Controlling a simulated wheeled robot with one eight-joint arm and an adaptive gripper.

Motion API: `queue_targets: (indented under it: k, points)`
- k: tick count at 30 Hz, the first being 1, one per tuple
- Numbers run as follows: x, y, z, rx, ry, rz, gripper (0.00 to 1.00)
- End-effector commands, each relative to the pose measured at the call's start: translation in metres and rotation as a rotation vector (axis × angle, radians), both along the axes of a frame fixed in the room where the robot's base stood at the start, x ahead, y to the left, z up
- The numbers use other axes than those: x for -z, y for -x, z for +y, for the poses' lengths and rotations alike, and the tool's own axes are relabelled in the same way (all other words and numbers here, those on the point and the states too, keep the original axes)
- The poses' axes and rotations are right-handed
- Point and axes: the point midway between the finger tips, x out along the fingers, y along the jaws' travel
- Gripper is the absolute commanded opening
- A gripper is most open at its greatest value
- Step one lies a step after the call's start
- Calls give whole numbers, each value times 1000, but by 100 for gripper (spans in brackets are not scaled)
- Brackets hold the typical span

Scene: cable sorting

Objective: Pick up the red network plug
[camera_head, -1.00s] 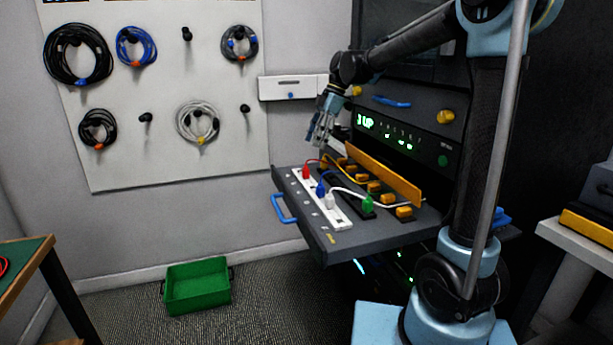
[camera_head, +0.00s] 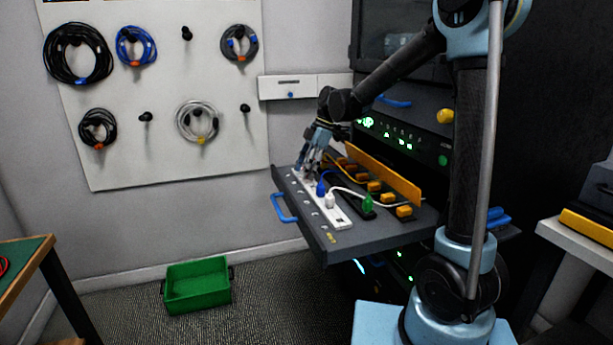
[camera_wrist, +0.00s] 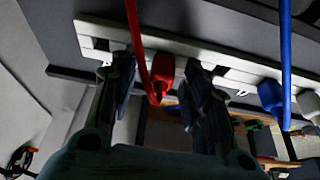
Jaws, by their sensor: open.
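The red network plug (camera_wrist: 163,72) sits on the white strip (camera_wrist: 100,38) in the wrist view, with its red cable in front of it. My gripper (camera_wrist: 160,85) is open, with one finger on each side of the red plug and a gap on both sides. In the head view my gripper (camera_head: 303,168) points down at the far left end of the white strip (camera_head: 336,214) and hides the red plug there. A blue plug (camera_head: 321,188) and a white plug (camera_head: 329,200) stand on the strip nearby; the blue plug (camera_wrist: 271,95) is right of my gripper in the wrist view.
The strip lies on a pulled-out grey rack shelf (camera_head: 325,250) with a blue handle (camera_head: 283,207). A green plug (camera_head: 367,203), several yellow blocks and an upright orange panel (camera_head: 385,173) are to the right. A green crate (camera_head: 197,286) stands on the floor.

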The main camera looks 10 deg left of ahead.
Motion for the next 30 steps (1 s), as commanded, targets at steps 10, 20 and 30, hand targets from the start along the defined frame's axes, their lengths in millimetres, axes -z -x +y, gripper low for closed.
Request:
queue_targets:
  k: [10, 20, 30]
  points:
    - [2, 0, 0, 0, 0, 0, 25]
    - [2, 0, 0, 1, 0, 0, 0]
    - [-21, 0, -1, 1, 0, 0, 0]
